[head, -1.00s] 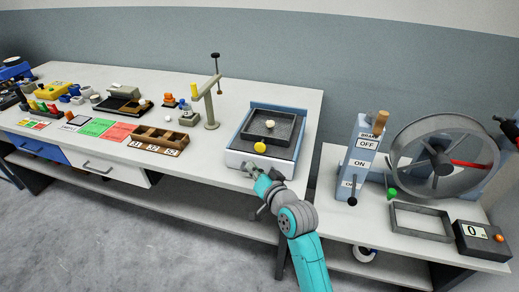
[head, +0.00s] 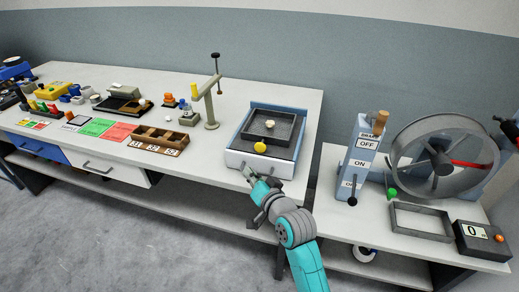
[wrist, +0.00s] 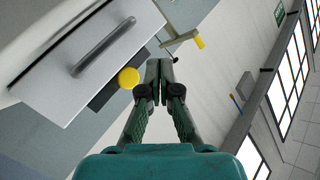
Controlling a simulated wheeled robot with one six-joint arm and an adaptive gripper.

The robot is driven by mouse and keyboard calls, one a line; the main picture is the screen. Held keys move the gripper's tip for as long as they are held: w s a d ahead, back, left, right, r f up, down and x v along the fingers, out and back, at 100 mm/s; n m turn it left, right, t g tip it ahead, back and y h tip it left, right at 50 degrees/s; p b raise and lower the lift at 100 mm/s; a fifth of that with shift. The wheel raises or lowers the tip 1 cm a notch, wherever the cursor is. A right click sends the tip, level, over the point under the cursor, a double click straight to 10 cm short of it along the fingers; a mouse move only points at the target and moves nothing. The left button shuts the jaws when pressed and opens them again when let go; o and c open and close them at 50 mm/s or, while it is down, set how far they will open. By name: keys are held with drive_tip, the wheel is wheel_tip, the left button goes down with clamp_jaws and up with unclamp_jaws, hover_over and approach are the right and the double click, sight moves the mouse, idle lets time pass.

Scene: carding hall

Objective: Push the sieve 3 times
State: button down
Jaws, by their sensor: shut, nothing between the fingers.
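The sieve (head: 286,134) is a dark square tray with a small pale lump in it. It sits in a blue-and-white frame (head: 238,158) at the right end of the long table. A yellow knob (head: 260,147) is at its front side; a yellow ball, apparently this knob, shows in the wrist view (wrist: 128,78), left of the fingertips. My gripper (head: 248,173) is in front of the frame, near the table's front edge, apart from the knob. In the wrist view its fingers (wrist: 158,68) are together and hold nothing.
A wooden compartment box (head: 160,141) and a post with an arm (head: 211,118) stand to the left. To the right, a lower table holds a lever box (head: 361,150), a big wheel (head: 440,155), an empty frame (head: 420,222) and a counter reading 0 (head: 483,242).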

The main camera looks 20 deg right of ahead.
sight(261, 149)
drive_tip(key=shift+s+a, duration=0.35)
drive_tip(key=shift+s, duration=0.25)
drive_tip(key=shift+w+d, duration=0.85)
drive_tip(key=shift+w, duration=0.35)
drive_tip(key=shift+w+d, duration=0.85)
drive_tip(key=shift+w, duration=0.35)
drive_tip(key=shift+w+d, duration=0.85)
drive_tip(key=shift+w, duration=0.35)
drive_tip(key=shift+w+d, duration=0.1)
drive_tip(key=shift+w+d, duration=0.2)
drive_tip(key=shift+w, duration=0.05)
drive_tip(key=shift+w+d+r, duration=0.1)
drive_tip(key=shift+w+d, duration=0.4)
drive_tip(key=shift+w, duration=0.15)
drive_tip(key=shift+w+d, duration=0.45)
drive_tip(key=shift+w, duration=0.2)
idle(0.8)
drive_tip(key=shift+s+a, duration=0.7)
drive_tip(key=shift+s, duration=0.2)
drive_tip(key=shift+s+a, duration=0.55)
drive_tip(key=shift+s, duration=0.2)
